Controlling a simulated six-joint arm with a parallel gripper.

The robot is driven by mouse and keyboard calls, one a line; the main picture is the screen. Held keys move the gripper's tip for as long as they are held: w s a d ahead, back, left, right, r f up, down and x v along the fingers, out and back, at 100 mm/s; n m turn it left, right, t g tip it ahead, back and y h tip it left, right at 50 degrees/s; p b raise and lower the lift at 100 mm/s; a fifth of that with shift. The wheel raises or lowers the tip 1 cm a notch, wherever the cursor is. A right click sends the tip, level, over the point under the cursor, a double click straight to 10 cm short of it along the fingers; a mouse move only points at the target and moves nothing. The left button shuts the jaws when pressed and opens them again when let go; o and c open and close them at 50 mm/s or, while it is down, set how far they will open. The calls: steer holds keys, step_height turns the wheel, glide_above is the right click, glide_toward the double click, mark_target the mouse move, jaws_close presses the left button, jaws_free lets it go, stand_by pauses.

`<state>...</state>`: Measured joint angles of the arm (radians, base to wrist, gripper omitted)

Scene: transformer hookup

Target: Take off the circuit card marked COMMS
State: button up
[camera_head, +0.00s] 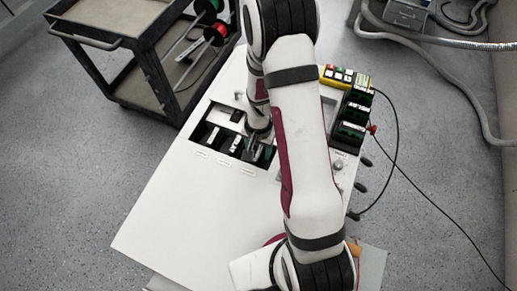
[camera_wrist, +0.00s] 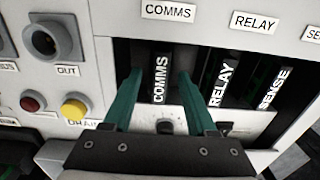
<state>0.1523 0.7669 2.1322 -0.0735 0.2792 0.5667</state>
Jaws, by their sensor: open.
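The circuit card marked COMMS (camera_wrist: 161,79) stands in the leftmost slot of the open bay in the wrist view, under a panel label that also reads COMMS. My gripper (camera_wrist: 157,82) is open, with one green finger on each side of this card's edge. I cannot tell whether the fingers touch it. In the head view my gripper (camera_head: 256,149) reaches into the bay of the white cabinet (camera_head: 185,205), partly hidden by my arm. The cards in the bay are too small to read there.
Cards marked RELAY (camera_wrist: 221,83) and SENSE (camera_wrist: 273,89) stand right of the COMMS card. A round OUT socket (camera_wrist: 50,40), a red button (camera_wrist: 33,102) and a yellow button (camera_wrist: 75,107) lie left. A dark cart (camera_head: 130,40) stands behind the cabinet; black cables hang at its right.

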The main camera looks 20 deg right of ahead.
jaws_close()
stand_by(0.5)
